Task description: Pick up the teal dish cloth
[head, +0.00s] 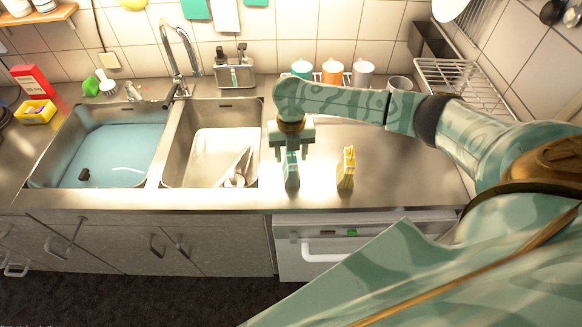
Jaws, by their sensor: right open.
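A small upright teal thing, which looks like the folded teal dish cloth (291,174), stands on the steel counter near its front edge, right of the sinks. My right gripper (291,152) points down directly over it, fingers apart on either side of its top. I cannot tell whether the fingers touch it. The gripper hides part of the cloth's upper end. My left gripper is not in view.
A yellow folded cloth-like thing (346,170) stands close to the right. The right sink basin (173,160) holds a white board and utensils; the left basin (67,135) holds bluish water. Several cups, including an orange one (331,72), stand at the back. Counter right of the yellow thing is clear.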

